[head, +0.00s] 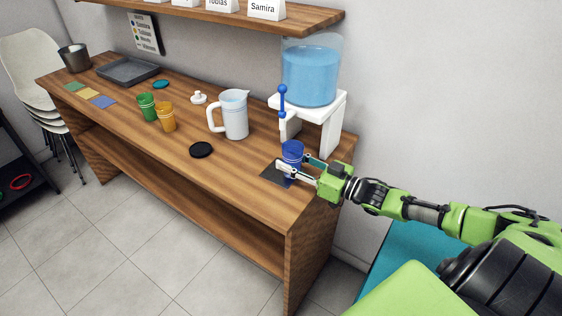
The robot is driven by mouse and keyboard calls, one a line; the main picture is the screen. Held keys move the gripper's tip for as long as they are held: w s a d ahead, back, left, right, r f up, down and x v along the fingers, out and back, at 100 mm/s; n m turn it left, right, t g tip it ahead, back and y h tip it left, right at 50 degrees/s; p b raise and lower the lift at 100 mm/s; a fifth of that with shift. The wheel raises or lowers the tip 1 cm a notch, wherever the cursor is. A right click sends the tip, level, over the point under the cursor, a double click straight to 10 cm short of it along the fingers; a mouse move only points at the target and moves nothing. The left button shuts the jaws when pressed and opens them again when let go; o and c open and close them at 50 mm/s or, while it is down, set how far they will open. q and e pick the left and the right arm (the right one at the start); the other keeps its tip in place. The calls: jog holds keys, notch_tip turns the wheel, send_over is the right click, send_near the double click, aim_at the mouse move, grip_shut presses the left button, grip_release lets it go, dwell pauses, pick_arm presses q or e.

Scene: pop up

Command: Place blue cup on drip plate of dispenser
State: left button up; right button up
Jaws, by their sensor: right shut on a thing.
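The blue cup (292,151) is at the right end of the wooden counter, between the fingers of my right gripper (301,167). The gripper is shut on it, coming in from the right. The cup is upright, over or at the back edge of a dark flat plate (275,174); I cannot tell whether it touches the plate. The dispenser (310,75) stands just behind, a clear tank of blue liquid on a white stand (330,112), with a blue tap lever (282,100) in front. My left gripper does not show.
A white pitcher (235,117), a black disc (201,149), an orange cup (166,117) and a green cup (147,106) stand left on the counter (190,172). A shelf (220,14) hangs above. The counter's front right is clear.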

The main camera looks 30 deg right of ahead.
jog(key=shift+w+a, duration=0.2)
jog(key=shift+w, duration=0.25)
jog(key=shift+w+a+f, duration=0.2)
jog(key=shift+w+a, duration=0.05)
jog(key=shift+w, duration=0.35)
jog(key=shift+w+a+f, duration=0.15)
jog(key=shift+w+a, duration=0.1)
jog(key=shift+w, duration=0.3)
jog(key=shift+f, duration=0.4)
jog(key=shift+f, duration=0.1)
jog(key=o, duration=1.2)
jog(key=shift+c, duration=0.2)
jog(key=shift+s+d, duration=0.2)
jog(key=shift+s, duration=0.4)
jog(key=v, duration=1)
jog(key=shift+s+d+p, duration=0.2)
jog(key=shift+s+p, duration=0.1)
jog(key=shift+s, duration=0.05)
